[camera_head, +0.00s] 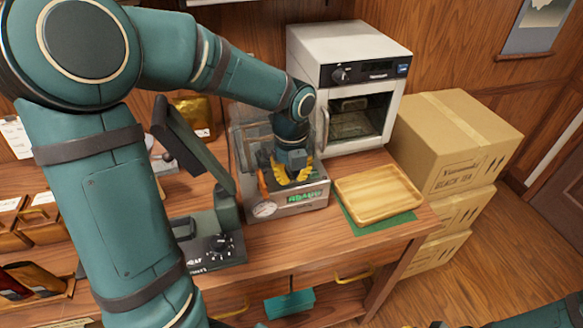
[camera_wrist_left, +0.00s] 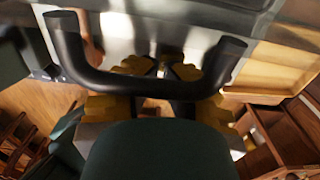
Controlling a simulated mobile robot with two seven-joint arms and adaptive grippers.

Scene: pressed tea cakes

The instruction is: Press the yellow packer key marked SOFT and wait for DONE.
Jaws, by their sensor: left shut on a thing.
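The packer (camera_head: 318,197) stands on the wooden table, with a pressure gauge at its front left and a green lit display (camera_head: 303,197) whose small text I cannot read surely. My left gripper (camera_head: 291,176), with yellow fingers, points down at the top of the packer. In the left wrist view a dark U-shaped bar handle (camera_wrist_left: 145,86) crosses in front of the yellow fingers. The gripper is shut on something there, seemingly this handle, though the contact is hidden. I cannot make out the yellow SOFT key. My right gripper is not in view.
A wooden tray (camera_head: 345,186) on a green mat (camera_head: 347,215) lies right of the packer. A white oven (camera_head: 310,50) stands behind. Stacked cartons (camera_head: 440,160) stand at right.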

